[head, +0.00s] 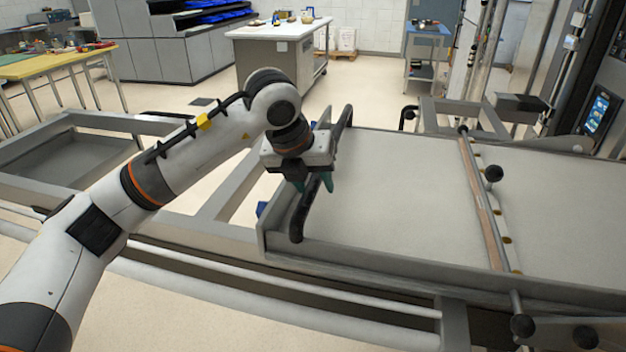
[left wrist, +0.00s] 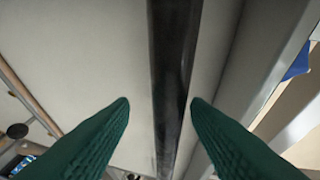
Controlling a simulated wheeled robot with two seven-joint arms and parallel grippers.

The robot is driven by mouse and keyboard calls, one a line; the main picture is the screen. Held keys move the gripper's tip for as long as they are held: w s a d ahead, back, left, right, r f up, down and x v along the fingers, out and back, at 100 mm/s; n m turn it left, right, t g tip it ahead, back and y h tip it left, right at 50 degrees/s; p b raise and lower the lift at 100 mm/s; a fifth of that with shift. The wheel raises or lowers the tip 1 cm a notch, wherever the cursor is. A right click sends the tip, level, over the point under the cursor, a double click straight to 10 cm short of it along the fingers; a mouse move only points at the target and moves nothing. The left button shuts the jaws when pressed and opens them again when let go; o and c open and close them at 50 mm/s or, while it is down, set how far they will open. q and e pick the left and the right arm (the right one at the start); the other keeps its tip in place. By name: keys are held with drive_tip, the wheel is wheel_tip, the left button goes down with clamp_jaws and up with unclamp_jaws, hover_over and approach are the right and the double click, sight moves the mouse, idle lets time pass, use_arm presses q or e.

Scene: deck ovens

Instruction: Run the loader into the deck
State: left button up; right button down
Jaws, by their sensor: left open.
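The loader (head: 390,185) is a long flat pale bed in a grey metal frame, lying across the right half of the head view. A black handle bar (head: 303,218) stands along its left end; it also shows in the left wrist view (left wrist: 172,60), running between the fingers. My left gripper (head: 318,184) is over the middle of this bar with its green fingers pointing down. It is open, with one fingertip on each side of the bar in the left wrist view; contact cannot be told. My right gripper is out of view.
A cross rod with black knobs (head: 494,173) spans the loader bed. The oven front with a lit screen (head: 597,108) is at the far right. Grey frame rails (head: 225,185) lie left of the loader. A white-topped table (head: 280,28) stands behind, with open floor between.

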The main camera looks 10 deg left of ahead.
use_arm(q)
drive_tip(key=b+v, duration=0.1)
drive_tip(key=v, duration=1.1)
drive_tip(key=shift+f, duration=0.1)
